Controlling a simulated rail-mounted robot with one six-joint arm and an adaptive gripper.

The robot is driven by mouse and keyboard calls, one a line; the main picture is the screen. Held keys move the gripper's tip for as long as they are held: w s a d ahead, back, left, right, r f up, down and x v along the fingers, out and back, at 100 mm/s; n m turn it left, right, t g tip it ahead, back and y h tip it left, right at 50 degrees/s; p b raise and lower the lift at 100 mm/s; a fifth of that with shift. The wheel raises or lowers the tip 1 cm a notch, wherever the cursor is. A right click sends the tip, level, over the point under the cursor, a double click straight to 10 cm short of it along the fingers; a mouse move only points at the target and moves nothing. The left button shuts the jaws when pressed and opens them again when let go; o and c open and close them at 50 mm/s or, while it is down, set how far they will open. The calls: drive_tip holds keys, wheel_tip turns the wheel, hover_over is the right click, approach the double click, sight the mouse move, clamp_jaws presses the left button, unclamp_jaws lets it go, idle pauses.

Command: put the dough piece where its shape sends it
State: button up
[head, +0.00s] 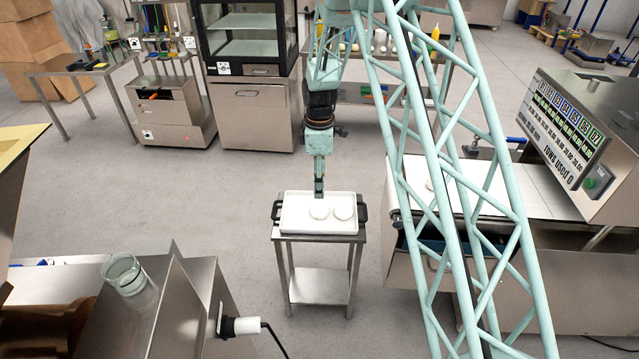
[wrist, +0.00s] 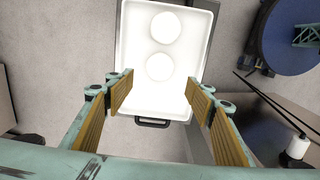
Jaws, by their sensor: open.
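Two pale round dough pieces lie side by side in a white tray (head: 290,222) on a small steel stand. In the head view they are the left dough piece (head: 319,212) and the right dough piece (head: 343,212). In the wrist view one dough piece (wrist: 159,67) is nearer my fingers and the other (wrist: 165,27) is farther off.
A machine with a display (head: 565,125) reading "rows used 0" stands there. A steel cabinet (head: 250,110) stands behind. Floor left of the stand is clear.

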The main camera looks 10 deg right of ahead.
drive_tip(key=shift+r, duration=0.1)
drive_tip(key=s+r+m+t, duration=0.1)
drive_tip(key=s+r+m, duration=0.1)
drive_tip(key=s+r, duration=0.7)
drive_tip(key=s+r+m, duration=0.3)
drive_tip(key=s+r, duration=0.2)
drive_tip(key=r, duration=0.8)
drive_tip(key=s+r+m+t, duration=0.1)
drive_tip(key=s+r+m, duration=0.1)
drive_tip(key=s+r, duration=0.7)
drive_tip(key=s+r+m, duration=0.2)
drive_tip(key=s+r, duration=0.1)
drive_tip(key=s, duration=0.7)
drive_tip(key=s+r+m+t, duration=0.1)
drive_tip(key=s+r+m, duration=0.2)
drive_tip(key=s, duration=0.8)
drive_tip(key=s+r+m, duration=0.2)
drive_tip(key=s+r, duration=0.2)
drive_tip(key=s, duration=0.6)
drive_tip(key=shift+s+a+r+m+t, duration=0.3)
drive_tip(key=shift+s+r+m+t, duration=0.05)
drive_tip(key=shift+r+m+t, duration=0.05)
drive_tip(key=shift+w, duration=0.15)
drive_tip(key=shift+d, duration=0.15)
